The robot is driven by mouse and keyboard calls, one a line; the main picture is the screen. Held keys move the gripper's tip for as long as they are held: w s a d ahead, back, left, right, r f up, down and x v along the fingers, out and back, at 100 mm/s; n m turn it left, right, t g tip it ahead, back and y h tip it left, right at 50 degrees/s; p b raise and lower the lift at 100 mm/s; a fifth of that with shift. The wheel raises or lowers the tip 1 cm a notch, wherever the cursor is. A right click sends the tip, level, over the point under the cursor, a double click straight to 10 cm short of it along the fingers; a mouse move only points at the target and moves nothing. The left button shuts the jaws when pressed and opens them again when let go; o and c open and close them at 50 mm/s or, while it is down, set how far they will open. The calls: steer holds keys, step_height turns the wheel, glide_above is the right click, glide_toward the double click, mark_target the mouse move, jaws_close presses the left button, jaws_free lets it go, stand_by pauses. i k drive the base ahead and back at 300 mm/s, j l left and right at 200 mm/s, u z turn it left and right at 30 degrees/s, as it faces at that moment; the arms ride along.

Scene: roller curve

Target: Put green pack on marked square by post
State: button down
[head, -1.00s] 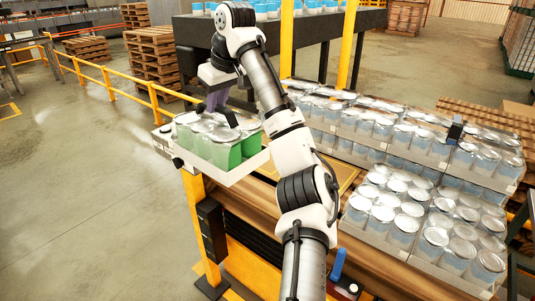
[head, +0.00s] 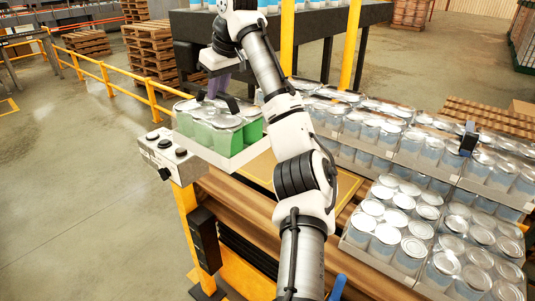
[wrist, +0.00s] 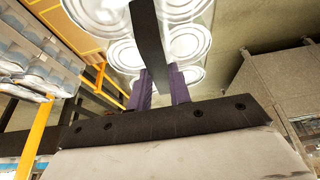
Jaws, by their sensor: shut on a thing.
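The green pack (head: 238,141) is a white tray of green cans with silvery lids. My gripper (head: 215,97) is shut on it from above and holds it level in the air. In the wrist view the purple fingers of my gripper (wrist: 160,88) reach down among the silvery lids of the green pack (wrist: 187,42). The marked square (head: 347,187) is a yellow outline on the wooden top, partly hidden by my arm and the pack. The pack overlaps its left side in the head view. A yellow post (head: 188,215) stands at the left end.
A control box (head: 166,157) with black knobs sits on the post, close to the pack's left side. Trays of blue cans (head: 400,240) fill the right and back right. A dark conveyor (head: 340,17) stands behind.

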mark_target(260, 162)
steer(key=i+l, duration=0.15)
steer(key=i, duration=0.4)
steer(key=i+l, duration=0.15)
steer(key=i, duration=0.45)
